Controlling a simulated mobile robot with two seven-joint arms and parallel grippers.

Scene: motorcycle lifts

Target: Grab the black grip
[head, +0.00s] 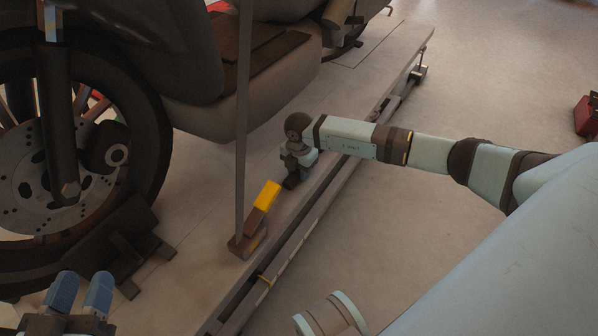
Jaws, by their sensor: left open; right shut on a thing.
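My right gripper (293,167) hangs at the end of the arm from the right, over the lift platform's near edge. It is shut on a small dark piece (291,182) at its fingertips, which looks like the black grip. Most of that piece is hidden by the fingers, and I cannot tell whether it touches the platform. My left gripper (80,292) is at the bottom left, its two blue fingers apart and empty, near the front wheel.
A motorcycle with a front wheel (145,120) stands on the grey platform (200,190). A thin upright bar (242,120) rises from a brown base beside a yellow block (267,196). A red object (586,118) is far right. The floor right of the platform is mostly clear.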

